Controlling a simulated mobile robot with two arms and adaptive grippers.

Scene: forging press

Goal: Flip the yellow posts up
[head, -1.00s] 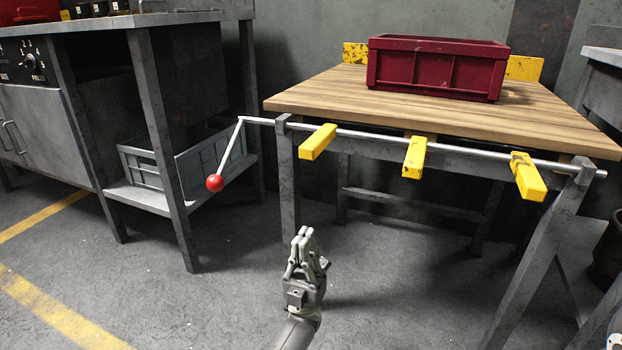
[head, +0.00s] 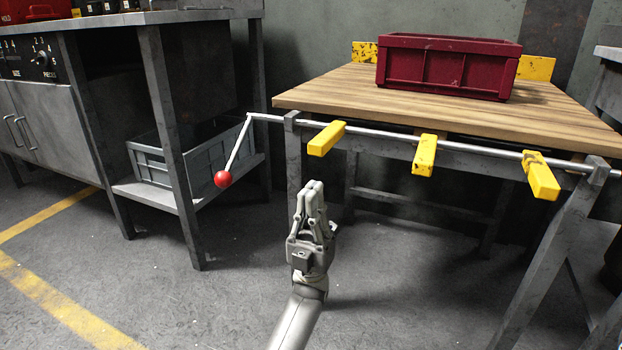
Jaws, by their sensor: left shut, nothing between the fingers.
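Three yellow posts hang from a metal rod (head: 385,136) along the front edge of the wooden table (head: 445,115). The left post (head: 326,138), middle post (head: 424,155) and right post (head: 541,177) all stick out toward me, tilted down and below the tabletop. A crank with a red ball knob (head: 222,179) hangs down at the rod's left end. My left gripper (head: 315,186) is shut and empty, pointing up in front of the table, below the left post and right of the red knob, apart from both. My right gripper is out of view.
A dark red crate (head: 447,68) stands on the table, with yellow plates behind it. At left is a metal workbench (head: 130,20) with a grey crate (head: 150,166) on its lower shelf. The floor in front of the table is clear.

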